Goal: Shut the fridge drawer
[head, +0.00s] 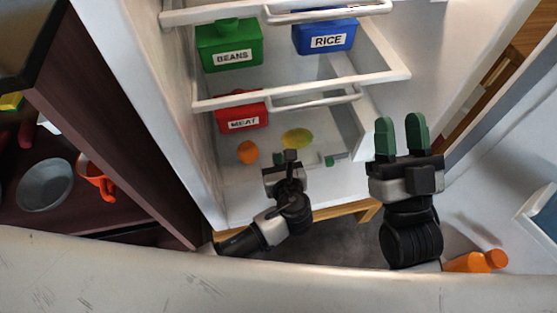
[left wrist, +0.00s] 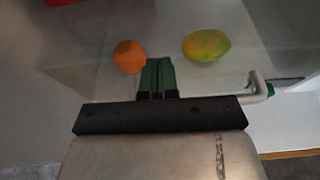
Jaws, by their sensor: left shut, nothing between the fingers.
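The white fridge is open. A clear drawer with a white front frame (head: 300,92) sticks out at mid height, with a pale handle (head: 318,97) along it. Below it, an orange (head: 247,152) and a yellow-green fruit (head: 298,138) lie in the low compartment; both show in the left wrist view, the orange (left wrist: 129,57) and the fruit (left wrist: 206,45). My left gripper (head: 291,157) is at the front of this compartment; its green fingers (left wrist: 157,76) are shut and empty. A pale handle end (left wrist: 261,86) is to their right. My right gripper (head: 401,135) is open and empty, right of the drawers.
A green BEANS box (head: 229,45), a blue RICE box (head: 325,36) and a red MEAT box (head: 242,112) are inside the fridge. A dark cabinet with a grey bowl (head: 45,184) and an orange mug (head: 97,180) stands left. An orange bottle (head: 477,261) lies low at right.

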